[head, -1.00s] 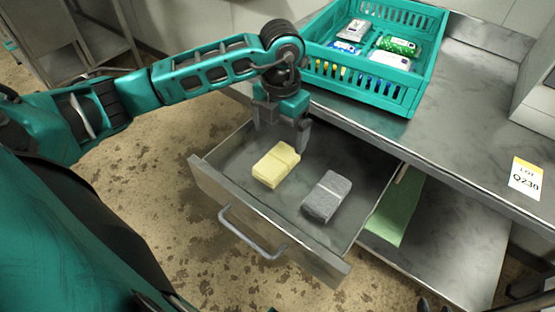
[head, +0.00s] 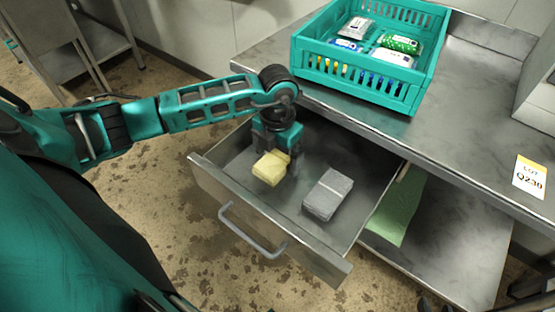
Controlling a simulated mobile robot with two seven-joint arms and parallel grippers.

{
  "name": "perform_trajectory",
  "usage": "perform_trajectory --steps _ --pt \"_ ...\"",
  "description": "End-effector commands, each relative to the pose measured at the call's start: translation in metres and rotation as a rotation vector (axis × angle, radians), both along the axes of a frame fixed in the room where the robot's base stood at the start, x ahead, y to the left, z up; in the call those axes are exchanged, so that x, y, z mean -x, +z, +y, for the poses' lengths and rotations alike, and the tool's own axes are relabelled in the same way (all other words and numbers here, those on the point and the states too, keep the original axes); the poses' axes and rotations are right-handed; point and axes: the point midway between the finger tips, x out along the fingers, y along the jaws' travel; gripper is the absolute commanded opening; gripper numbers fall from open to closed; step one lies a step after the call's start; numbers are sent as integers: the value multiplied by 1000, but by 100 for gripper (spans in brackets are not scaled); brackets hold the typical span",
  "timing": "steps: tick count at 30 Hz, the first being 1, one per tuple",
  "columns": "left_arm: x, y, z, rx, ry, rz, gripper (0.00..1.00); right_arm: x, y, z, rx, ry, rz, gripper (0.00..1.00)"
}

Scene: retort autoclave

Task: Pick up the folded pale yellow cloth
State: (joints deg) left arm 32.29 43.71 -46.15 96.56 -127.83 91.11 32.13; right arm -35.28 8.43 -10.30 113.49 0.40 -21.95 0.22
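The folded pale yellow cloth (head: 268,170) lies in the open metal drawer (head: 262,213), toward its left side. My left gripper (head: 276,160) reaches down into the drawer at the cloth's back edge, with a finger on either side of that end. The fingers partly hide the cloth's back. I cannot tell whether they are closed on it or only around it. Small dark tips at the bottom edge of the view may be my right gripper (head: 434,306), mostly cut off.
A folded grey cloth (head: 328,194) lies to the right in the same drawer. A teal crate (head: 362,79) with several packets stands on the steel counter (head: 452,110) above. A green sheet (head: 398,208) lies on the lower shelf, right of the drawer.

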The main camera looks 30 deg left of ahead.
Motion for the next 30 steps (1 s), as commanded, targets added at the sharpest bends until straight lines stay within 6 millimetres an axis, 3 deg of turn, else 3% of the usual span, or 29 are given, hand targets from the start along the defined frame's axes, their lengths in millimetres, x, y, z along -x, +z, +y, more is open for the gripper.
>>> perform_trajectory --steps 2,18,30 --pt "0 0 0 0 0 0 89 0 0 0 0 0 -1 38" --pt "0 1 0 0 1 -1 39 -1 1 0 0 1 -4 38" --pt "-1 11 0 1 1 -3 39 -1 3 0 -1 -1 -5 38"
